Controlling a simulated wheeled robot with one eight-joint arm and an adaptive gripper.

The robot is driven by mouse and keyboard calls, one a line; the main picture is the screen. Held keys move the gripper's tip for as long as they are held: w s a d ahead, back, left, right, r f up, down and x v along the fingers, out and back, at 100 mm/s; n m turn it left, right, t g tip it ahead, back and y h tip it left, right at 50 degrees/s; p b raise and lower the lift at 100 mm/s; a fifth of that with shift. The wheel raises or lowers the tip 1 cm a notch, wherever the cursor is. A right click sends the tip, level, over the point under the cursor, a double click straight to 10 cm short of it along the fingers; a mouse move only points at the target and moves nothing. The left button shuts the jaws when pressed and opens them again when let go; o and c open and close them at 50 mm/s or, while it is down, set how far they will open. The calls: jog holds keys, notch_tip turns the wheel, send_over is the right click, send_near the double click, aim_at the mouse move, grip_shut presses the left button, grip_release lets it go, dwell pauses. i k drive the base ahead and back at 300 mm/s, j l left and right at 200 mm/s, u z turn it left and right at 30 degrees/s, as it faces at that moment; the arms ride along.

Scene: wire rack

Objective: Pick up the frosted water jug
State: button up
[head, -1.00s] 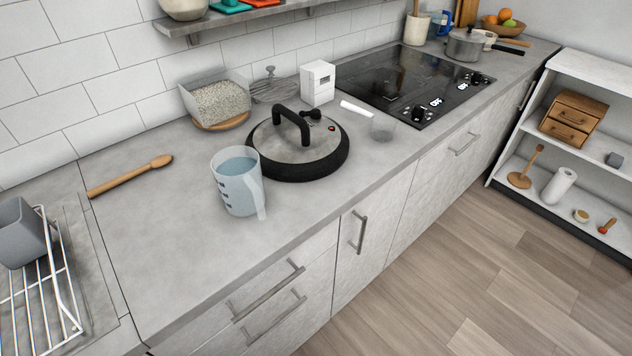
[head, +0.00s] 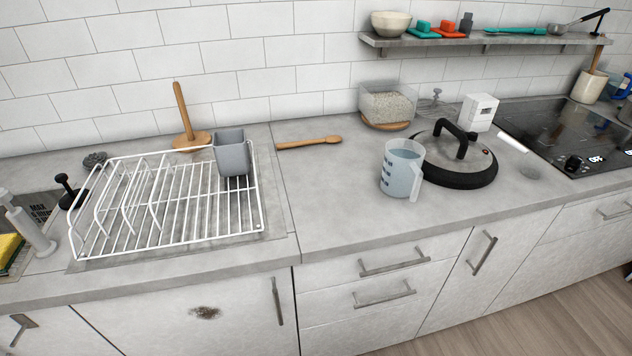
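The frosted water jug (head: 400,170) stands upright on the grey counter, right of the picture's middle. It is translucent pale blue with dark marks on its side, and its handle faces front right. A black-rimmed lid (head: 460,162) with a black arched handle lies on the counter just right of and behind the jug. In this view the jug's handle overlaps the lid's edge, and I cannot tell if they touch. My gripper is not in view.
A white wire rack (head: 180,195) with a grey cup (head: 231,153) stands left. A wooden spoon (head: 309,143) lies behind and left of the jug. A clear bin of grains (head: 387,105) stands behind it. Counter left of and before the jug is clear. A shelf (head: 480,40) hangs above.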

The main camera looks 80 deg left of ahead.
aim_at(402, 172)
jog(key=l+u, duration=0.1)
jog(key=u, duration=0.35)
jog(key=l+u, duration=0.15)
jog(key=u, duration=0.3)
jog(key=l+u, duration=0.15)
jog(key=u, duration=0.3)
jog(key=l+u, duration=0.15)
jog(key=u, duration=0.3)
jog(key=l+u, duration=0.1)
jog(key=u, duration=0.35)
